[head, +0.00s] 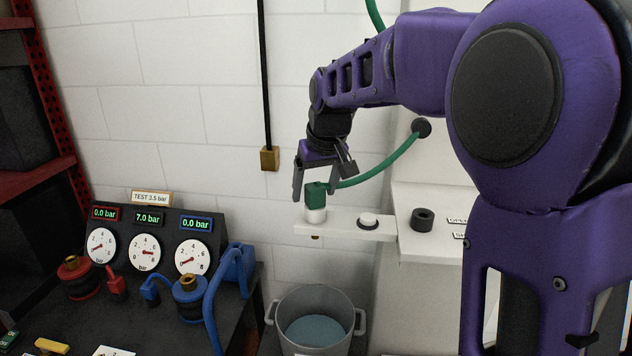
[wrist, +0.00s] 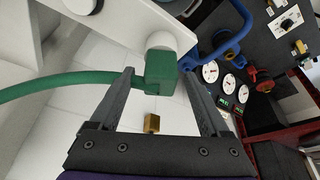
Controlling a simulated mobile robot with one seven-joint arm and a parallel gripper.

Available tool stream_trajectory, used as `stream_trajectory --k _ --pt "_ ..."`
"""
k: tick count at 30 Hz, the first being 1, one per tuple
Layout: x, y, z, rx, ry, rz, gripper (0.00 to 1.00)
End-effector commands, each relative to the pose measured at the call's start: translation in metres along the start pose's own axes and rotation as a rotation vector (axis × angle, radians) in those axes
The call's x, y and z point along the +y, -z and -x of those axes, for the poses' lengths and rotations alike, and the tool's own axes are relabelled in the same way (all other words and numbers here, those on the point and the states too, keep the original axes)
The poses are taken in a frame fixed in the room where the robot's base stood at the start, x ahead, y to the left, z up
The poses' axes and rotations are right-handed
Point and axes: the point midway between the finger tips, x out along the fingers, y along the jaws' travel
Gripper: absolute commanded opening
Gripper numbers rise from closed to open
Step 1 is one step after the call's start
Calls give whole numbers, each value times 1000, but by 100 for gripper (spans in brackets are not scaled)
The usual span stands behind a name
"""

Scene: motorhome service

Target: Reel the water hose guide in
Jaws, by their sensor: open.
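A green hose block (head: 316,194) sits upright on a white round post at the left end of a narrow white arm; I take it for the water hose guide. It also shows in the wrist view (wrist: 160,72). A green hose (head: 387,165) runs from it up to a dark round port (head: 421,128) in the wall. My gripper (head: 322,186) is just above the block, pointing down. In the wrist view my open gripper (wrist: 157,76) has a fingertip on each side of the block, with gaps visible. I cannot tell how deep the block lies between the fingers.
A white button (head: 368,219) is on the white arm; a black knob (head: 422,219) stands on the panel to its right. A grey pot (head: 316,318) of water stands below. A gauge console (head: 147,243) with red and blue fittings is at left. A brass weight (head: 269,158) hangs behind.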

Motion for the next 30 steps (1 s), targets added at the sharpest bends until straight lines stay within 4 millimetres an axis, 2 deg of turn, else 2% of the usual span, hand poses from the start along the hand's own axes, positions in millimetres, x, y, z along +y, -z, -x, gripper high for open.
stream_trajectory --k 6,19,22,23,27,30 --pt "0 0 0 0 0 0 80" --pt "0 0 0 1 0 0 3" --pt "0 0 0 1 0 0 0" --pt "0 0 1 1 0 0 39" --pt "0 0 1 2 -1 0 14" --pt "0 0 1 2 -1 0 0"
